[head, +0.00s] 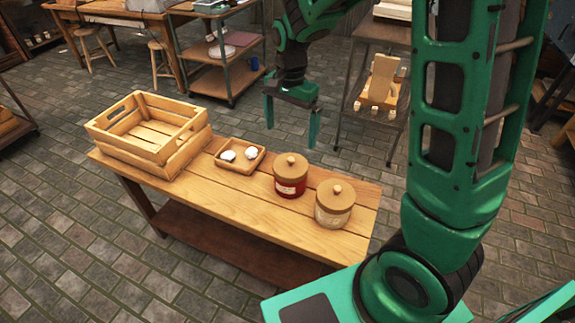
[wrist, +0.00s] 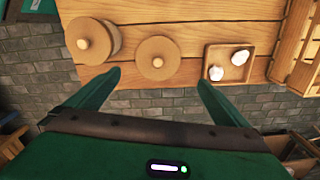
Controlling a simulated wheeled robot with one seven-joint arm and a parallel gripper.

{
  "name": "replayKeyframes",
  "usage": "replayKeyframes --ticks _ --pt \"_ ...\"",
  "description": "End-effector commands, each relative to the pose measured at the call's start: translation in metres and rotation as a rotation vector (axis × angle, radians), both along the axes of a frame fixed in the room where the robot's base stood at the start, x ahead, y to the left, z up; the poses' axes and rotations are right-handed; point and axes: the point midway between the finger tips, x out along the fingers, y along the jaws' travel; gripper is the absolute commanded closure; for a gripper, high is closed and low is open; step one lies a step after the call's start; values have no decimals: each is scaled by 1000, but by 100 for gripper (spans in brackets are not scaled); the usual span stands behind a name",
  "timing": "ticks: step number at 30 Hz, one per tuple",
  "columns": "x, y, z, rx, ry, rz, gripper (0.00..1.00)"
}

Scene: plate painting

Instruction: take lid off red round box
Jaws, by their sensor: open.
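The red round box (head: 290,186) stands upright on the wooden table (head: 228,200). Its round wooden lid (head: 291,166) with a small knob sits on top. In the wrist view the lid (wrist: 158,59) shows from above, ahead of the fingers and between them, and hides the red body. My gripper (head: 291,118) is open and empty. It hangs in the air beyond the far edge of the table, apart from the box. In the wrist view my gripper (wrist: 158,80) has its two green fingers spread wide.
A cream round box (head: 333,208) with a similar wooden lid stands to the right of the red one. A small tray (head: 226,166) with white pieces and a slatted crate (head: 183,158) stand to the left. A metal cart (head: 232,88) is behind.

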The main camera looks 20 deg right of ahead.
Motion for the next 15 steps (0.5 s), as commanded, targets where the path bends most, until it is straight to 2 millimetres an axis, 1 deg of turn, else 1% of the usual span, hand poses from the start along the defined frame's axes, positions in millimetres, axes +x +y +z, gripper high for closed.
replayKeyframes --ticks 6,9,15 --pt "-1 1 -32 -2 5 -2 0" --pt "-1 1 -44 -1 3 -2 0" --pt "-2 1 -56 -1 3 -1 0"
